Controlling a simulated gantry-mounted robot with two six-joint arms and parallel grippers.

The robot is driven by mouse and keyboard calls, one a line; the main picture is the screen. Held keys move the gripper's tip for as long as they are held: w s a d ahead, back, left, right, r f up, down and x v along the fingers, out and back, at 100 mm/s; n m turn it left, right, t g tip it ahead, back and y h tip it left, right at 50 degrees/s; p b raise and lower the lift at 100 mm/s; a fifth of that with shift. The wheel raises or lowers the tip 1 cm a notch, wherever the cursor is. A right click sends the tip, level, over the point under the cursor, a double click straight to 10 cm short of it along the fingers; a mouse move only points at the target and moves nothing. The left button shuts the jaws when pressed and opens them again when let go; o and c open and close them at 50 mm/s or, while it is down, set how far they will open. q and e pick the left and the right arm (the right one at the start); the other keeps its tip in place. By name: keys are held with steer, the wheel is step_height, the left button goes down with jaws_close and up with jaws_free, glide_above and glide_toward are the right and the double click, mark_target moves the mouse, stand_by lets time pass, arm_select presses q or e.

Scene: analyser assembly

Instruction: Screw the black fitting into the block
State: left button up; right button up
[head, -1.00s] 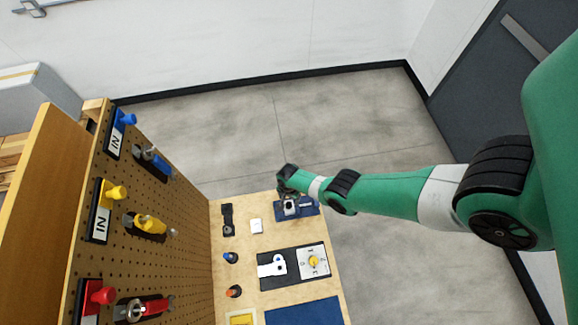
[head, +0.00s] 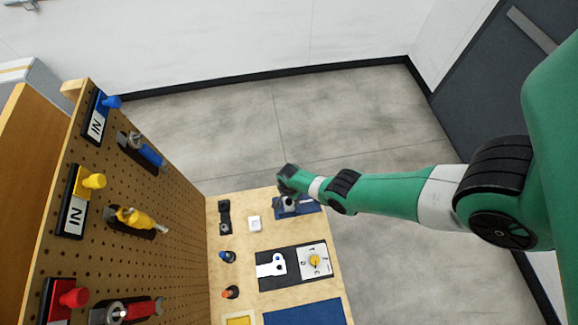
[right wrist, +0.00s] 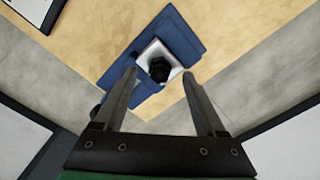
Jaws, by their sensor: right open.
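The black fitting (right wrist: 158,70) sits on top of the white block (right wrist: 164,50) in the right wrist view, seen from above. How deep it sits I cannot tell. The block rests in a blue holder (right wrist: 182,38), which also shows on the bench in the head view (head: 311,207). My right gripper (right wrist: 159,75) is open, its two fingertips on either side of the fitting in the picture, with gaps on both sides. Its height above the fitting is unclear. In the head view the right gripper (head: 287,184) hangs over the holder and partly hides the block. My left gripper is not in view.
A pegboard (head: 140,210) with coloured tools stands at the left. Floor is open beyond the bench.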

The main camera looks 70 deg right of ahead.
step_height(320, 180, down, 2)
steer(key=shift+f+b, duration=0.15)
steer(key=shift+b, duration=0.45)
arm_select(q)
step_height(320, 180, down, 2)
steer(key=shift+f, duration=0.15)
arm_select(e)
jaws_close()
steer(key=m, duration=0.4)
steer(key=m, duration=0.4)
